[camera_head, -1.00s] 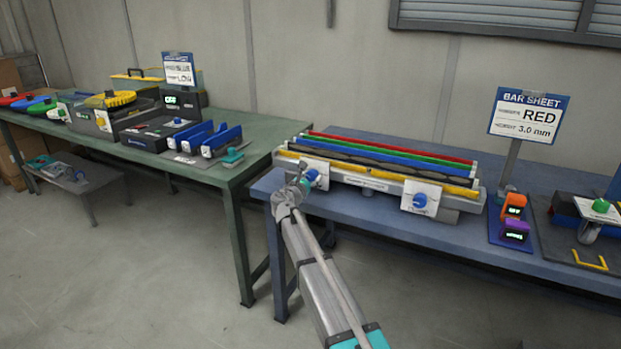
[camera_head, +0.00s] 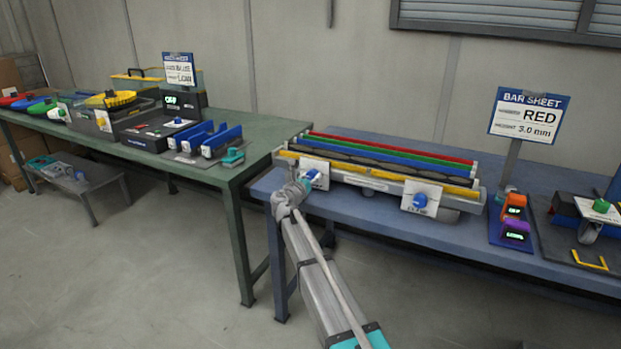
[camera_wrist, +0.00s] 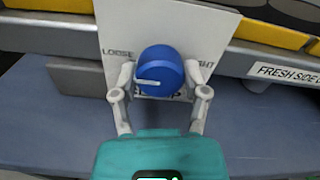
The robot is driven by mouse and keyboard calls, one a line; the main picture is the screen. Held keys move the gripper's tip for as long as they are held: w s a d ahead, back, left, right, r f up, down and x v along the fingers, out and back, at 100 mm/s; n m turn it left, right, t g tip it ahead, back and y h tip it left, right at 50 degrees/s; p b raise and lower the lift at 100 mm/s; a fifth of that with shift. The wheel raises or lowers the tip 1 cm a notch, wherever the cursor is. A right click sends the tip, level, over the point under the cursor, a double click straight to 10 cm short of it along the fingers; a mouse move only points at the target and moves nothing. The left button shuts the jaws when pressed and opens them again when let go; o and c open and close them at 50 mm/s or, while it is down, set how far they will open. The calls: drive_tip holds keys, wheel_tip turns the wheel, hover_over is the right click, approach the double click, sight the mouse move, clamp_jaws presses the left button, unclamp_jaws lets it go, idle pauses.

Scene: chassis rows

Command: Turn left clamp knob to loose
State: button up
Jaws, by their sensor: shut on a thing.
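The left clamp knob (camera_wrist: 160,70) is blue and round, on a white plate (camera_wrist: 215,25) at the front of the bar fixture. In the wrist view its white pointer line points left, slightly below the LOOSE label. A label ending in "GHT" is at the right, and lettering below the knob is partly covered. My gripper (camera_wrist: 161,80) is shut on the knob, one finger at its left side and one at its right.
A second blue clamp knob (camera_head: 420,200) sits at the fixture's right end. Coloured bars (camera_head: 390,150) lie along the fixture. The blue table (camera_head: 370,222) has a free strip in front. A green table (camera_head: 255,162) with other equipment stands to the left.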

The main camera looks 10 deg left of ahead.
drive_tip(key=o, duration=1.1)
drive_tip(key=shift+o, duration=0.2)
drive_tip(key=v, duration=1.2)
